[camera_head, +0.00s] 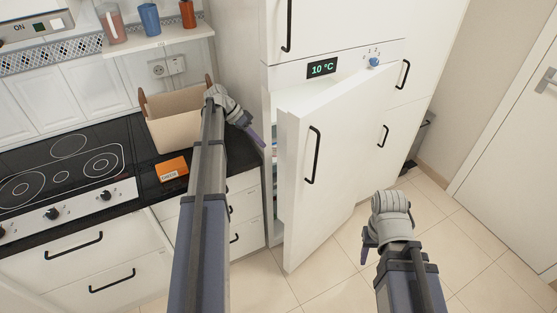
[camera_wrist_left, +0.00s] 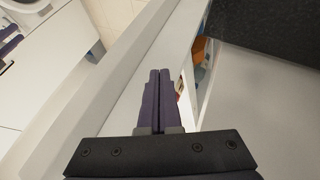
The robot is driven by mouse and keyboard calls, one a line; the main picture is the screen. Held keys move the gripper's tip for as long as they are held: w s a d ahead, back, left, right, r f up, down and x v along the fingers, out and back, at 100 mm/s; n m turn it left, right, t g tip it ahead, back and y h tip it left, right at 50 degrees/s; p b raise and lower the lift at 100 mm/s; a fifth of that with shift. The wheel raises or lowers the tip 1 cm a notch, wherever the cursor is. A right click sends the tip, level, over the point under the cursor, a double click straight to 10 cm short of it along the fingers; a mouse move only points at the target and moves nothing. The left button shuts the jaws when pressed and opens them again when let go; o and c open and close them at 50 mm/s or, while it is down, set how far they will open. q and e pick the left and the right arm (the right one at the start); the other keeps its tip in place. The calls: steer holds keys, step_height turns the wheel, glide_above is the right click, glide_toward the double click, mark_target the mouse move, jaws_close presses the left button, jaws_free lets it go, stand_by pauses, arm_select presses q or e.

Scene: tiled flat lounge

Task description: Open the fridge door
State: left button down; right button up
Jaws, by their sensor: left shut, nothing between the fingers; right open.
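The fridge door (camera_head: 325,165) is a white panel with a black vertical handle (camera_head: 312,155), below a display reading 10 °C. It stands partly open, its left edge swung out from the white cabinet, with a gap showing part of the inside. My left gripper (camera_head: 254,137) is shut and empty, just left of the door's free edge at the gap. In the left wrist view its purple fingers (camera_wrist_left: 158,100) are together, over the white door edge (camera_wrist_left: 150,62); I cannot tell whether they touch. My right gripper (camera_head: 368,248) is open and empty, low and right of the door.
A black counter (camera_head: 110,215) with a hob (camera_head: 65,170), a beige box (camera_head: 175,125) and an orange box (camera_head: 172,168) lies left of the fridge. The tiled floor (camera_head: 330,265) before the door is clear. A room door (camera_head: 520,150) stands at the right.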

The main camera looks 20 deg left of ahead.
arm_select(q)
steer(key=b, duration=0.8)
glide_toward(284, 165)
steer(key=s+d+x, duration=0.1)
steer(key=x, duration=0.4)
steer(key=shift+s+d+r, duration=0.2)
steer(key=shift+s+d, duration=0.35)
steer(key=shift+d, duration=0.25)
steer(key=shift+s+d+r, duration=0.25)
steer(key=shift+s+d, duration=0.3)
steer(key=shift+d, duration=0.25)
arm_select(e)
step_height(284, 165, down, 8)
arm_select(q)
steer(key=shift+d, duration=0.1)
